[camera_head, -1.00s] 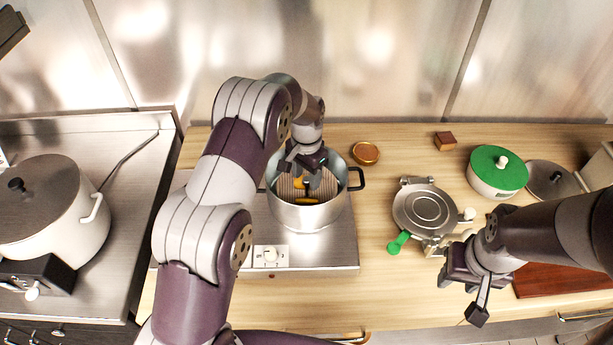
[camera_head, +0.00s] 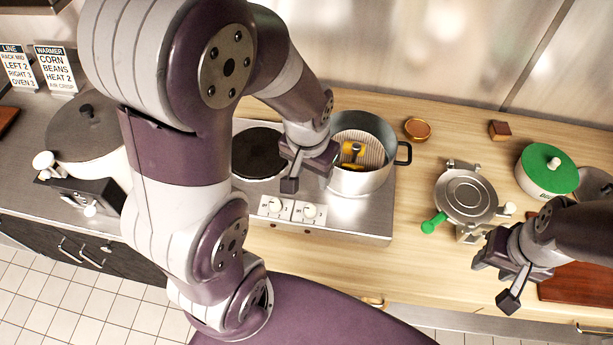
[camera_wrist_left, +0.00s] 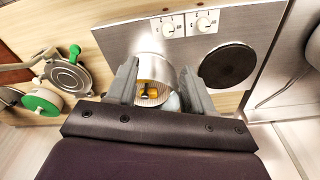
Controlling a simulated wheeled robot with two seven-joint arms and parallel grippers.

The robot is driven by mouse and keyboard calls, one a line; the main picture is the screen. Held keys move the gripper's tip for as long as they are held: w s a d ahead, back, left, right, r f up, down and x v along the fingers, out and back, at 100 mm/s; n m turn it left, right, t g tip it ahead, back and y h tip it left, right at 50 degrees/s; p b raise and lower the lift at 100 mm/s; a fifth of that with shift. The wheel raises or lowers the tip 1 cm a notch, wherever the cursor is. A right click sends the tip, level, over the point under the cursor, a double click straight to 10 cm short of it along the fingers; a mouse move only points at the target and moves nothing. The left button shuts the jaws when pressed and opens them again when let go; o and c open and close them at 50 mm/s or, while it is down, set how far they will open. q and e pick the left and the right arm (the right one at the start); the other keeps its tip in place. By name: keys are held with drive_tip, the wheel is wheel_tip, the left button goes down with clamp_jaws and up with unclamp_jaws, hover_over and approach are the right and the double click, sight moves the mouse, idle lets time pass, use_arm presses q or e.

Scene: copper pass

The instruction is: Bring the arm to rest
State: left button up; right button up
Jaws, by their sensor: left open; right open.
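My left gripper (camera_head: 308,172) is open and empty above the cooktop, just left of the silver pot. In the left wrist view its two fingers (camera_wrist_left: 158,88) stand apart, with the pot seen between them. The silver pot (camera_head: 362,180) stands on the cooktop's right side and holds something yellow with a dark part (camera_head: 353,152) on a ribbed insert. The pot also shows in the left wrist view (camera_wrist_left: 150,70). My right gripper (camera_head: 505,272) is open and empty over the counter's front, near a red-brown board.
The cooktop (camera_head: 340,222) has a bare dark burner (camera_head: 258,153). A waffle-iron-like appliance (camera_head: 466,193) with a green handle, a green-lidded pot (camera_head: 547,170), a small round lid (camera_head: 417,128) and a brown block (camera_head: 500,130) stand rightward. A large lidded pot (camera_head: 85,140) stands left.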

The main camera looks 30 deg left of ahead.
use_arm(q)
wheel_tip(320, 180, down, 14)
drive_tip(key=s+b, duration=0.3)
drive_tip(key=b, duration=1)
drive_tip(key=shift+r+n, duration=0.15)
drive_tip(key=shift+n, duration=0.15)
drive_tip(key=shift+w+a, duration=0.1)
drive_tip(key=shift+w, duration=0.1)
drive_tip(key=shift+s, duration=0.1)
